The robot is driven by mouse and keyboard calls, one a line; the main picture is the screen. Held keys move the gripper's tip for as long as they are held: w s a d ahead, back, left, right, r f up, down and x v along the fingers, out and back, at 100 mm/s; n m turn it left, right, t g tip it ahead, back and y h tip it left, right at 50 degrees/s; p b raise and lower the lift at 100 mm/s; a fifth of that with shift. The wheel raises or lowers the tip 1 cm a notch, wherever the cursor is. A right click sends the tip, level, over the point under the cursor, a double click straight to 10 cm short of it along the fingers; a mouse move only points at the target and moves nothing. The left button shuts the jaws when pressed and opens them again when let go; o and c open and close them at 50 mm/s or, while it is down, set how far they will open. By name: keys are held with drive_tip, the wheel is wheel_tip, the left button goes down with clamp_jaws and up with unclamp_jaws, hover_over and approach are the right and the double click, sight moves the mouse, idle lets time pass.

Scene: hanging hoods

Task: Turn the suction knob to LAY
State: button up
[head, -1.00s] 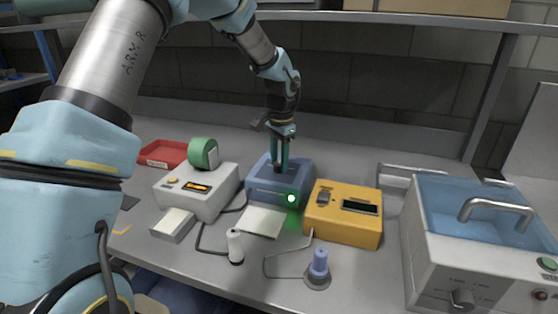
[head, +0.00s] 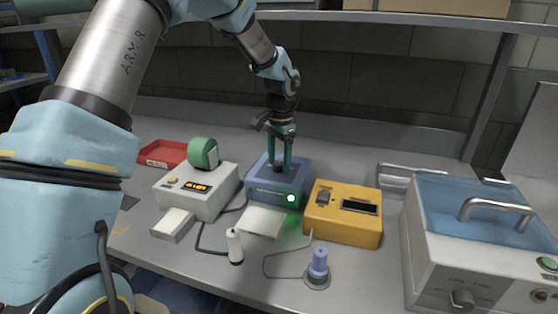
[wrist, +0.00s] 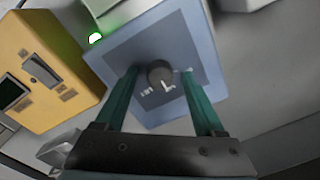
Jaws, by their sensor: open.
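The blue box (head: 263,188) stands on the bench below my gripper (head: 278,168). In the wrist view, a round dark knob (wrist: 160,72) sits on the dark panel of the blue box (wrist: 207,60). Pale markings lie around the knob and a light pointer mark shows at its lower side; I cannot read the words. My gripper (wrist: 160,76) is open, with one green finger on each side of the knob. A gap shows on both sides of it, so the fingers look apart from the knob.
A yellow box (head: 343,230) stands right of the blue box, and a white box (head: 200,205) with a green roll (head: 203,153) stands left. A red tray (head: 160,155) lies behind. A large blue-topped machine (head: 430,265) with its own knob (head: 462,298) stands at the right.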

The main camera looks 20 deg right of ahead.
sight(280, 164)
wheel_tip(280, 164, up, 11)
drive_tip(key=b, duration=0.2)
drive_tip(key=shift+s, duration=0.3)
drive_tip(key=shift+f, duration=0.1)
drive_tip(key=a+f+n, duration=0.3)
drive_tip(key=a+n, duration=0.3)
drive_tip(key=a, duration=1.4)
drive_tip(key=s+a+f+n, duration=0.2)
drive_tip(key=s+a+n, duration=0.2)
drive_tip(key=a, duration=0.4)
drive_tip(key=s+a+f+n+t, duration=0.1)
drive_tip(key=s+a+n, duration=0.3)
drive_tip(key=a, duration=0.5)
drive_tip(key=shift+s+f, duration=0.65)
drive_tip(key=shift+s, duration=0.5)
drive_tip(key=shift+c, duration=0.3)
